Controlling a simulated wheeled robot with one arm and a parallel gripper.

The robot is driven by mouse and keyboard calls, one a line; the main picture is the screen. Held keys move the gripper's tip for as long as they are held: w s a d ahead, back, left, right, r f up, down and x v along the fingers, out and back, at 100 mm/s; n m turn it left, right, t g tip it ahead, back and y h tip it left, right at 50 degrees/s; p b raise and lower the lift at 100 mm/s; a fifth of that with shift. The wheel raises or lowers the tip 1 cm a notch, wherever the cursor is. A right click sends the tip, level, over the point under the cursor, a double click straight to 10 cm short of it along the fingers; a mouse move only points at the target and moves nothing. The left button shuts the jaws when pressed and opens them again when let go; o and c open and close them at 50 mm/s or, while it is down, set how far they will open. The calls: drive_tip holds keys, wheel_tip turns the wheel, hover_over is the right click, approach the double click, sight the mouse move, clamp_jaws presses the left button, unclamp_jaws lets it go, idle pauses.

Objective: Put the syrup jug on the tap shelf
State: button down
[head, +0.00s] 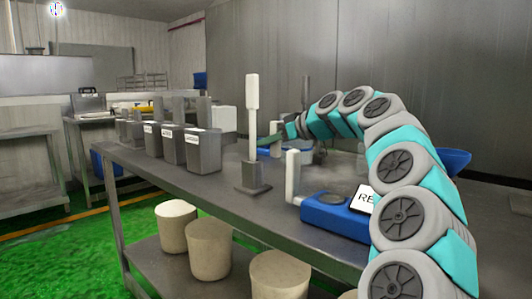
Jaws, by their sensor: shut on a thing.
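My arm curves up from the lower right, and my gripper (284,132) is at its far end over the metal bench (200,187). I cannot clearly pick out the syrup jug or the tap shelf.
Several grey labelled bins (190,150) line the bench's left side. A blue unit (335,216) with a white upright handle (292,176) stands at the front edge. Cream tubs (208,248) sit on the lower shelf. A blue bowl (456,160) is at the right. Green floor lies left.

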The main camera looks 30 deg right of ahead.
drive_tip(key=shift+w+a+f, duration=0.1)
drive_tip(key=shift+w+f, duration=0.1)
drive_tip(key=shift+f, duration=0.7)
drive_tip(key=shift+w+f, duration=0.15)
drive_tip(key=shift+f, duration=0.75)
drive_tip(key=shift+f, duration=0.15)
drive_tip(key=c, duration=0.7)
unclamp_jaws()
